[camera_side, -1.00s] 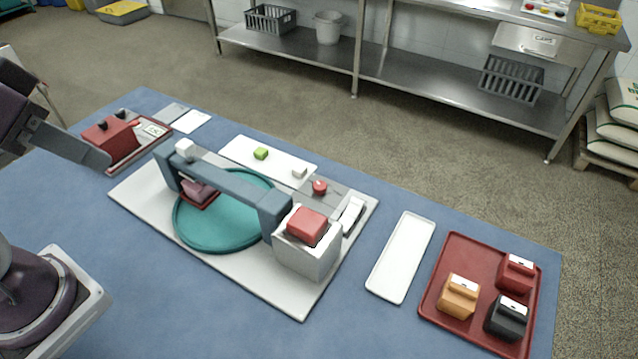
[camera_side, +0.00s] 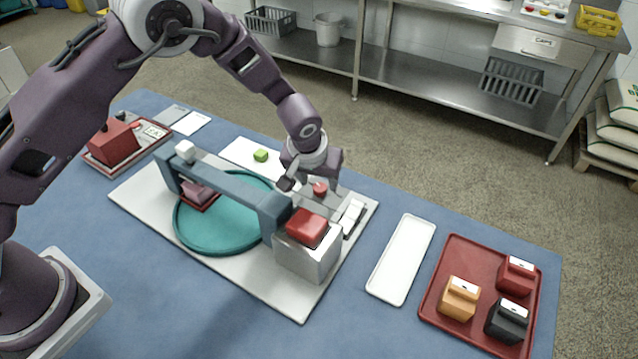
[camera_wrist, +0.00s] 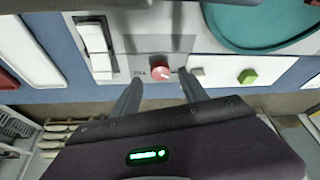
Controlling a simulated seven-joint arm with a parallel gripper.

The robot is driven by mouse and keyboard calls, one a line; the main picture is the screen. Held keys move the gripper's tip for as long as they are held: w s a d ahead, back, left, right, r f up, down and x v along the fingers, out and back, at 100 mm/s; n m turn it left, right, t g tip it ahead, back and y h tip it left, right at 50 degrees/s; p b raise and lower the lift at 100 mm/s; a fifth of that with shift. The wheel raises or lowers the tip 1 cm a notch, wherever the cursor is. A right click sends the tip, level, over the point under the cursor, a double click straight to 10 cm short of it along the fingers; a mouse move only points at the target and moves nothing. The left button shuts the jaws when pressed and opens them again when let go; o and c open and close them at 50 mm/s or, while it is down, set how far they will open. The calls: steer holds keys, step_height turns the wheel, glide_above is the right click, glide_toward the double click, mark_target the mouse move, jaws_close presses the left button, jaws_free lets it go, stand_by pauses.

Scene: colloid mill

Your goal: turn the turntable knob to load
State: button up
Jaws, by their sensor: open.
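The turntable knob is a small round red knob (camera_side: 320,188) on a grey plate at the back right of the white base. In the wrist view the red knob (camera_wrist: 159,72) shows a pale mark on its face, with small lettering on the plate to its left. My gripper (camera_side: 305,187) is just above and beside the knob. In the wrist view its two fingers (camera_wrist: 158,85) are open, one on each side of the knob, with gaps visible. The teal turntable (camera_side: 215,222) lies under a blue-grey bridge (camera_side: 225,190).
A grey block with a red top (camera_side: 306,228) stands in front of the knob. A white rocker switch (camera_side: 352,214) is to the knob's right. A green cube (camera_side: 261,155) lies on a white strip behind. A white tray (camera_side: 402,258) and a red tray (camera_side: 450,300) lie further right.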

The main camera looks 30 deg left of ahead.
mark_target(319, 187)
steer(key=shift+x, duration=1.45)
jaws_close()
steer(key=shift+m, duration=0.3)
steer(key=m, duration=0.1)
steer(key=m+h, duration=0.1)
steer(key=m, duration=0.1)
steer(key=m+h, duration=0.1)
steer(key=m, duration=0.1)
steer(key=shift+a, duration=0.3)
steer(key=m+h, duration=0.1)
steer(key=m, duration=0.2)
steer(key=m+g+h, duration=0.1)
steer(key=m, duration=0.2)
steer(key=shift+a, duration=0.1)
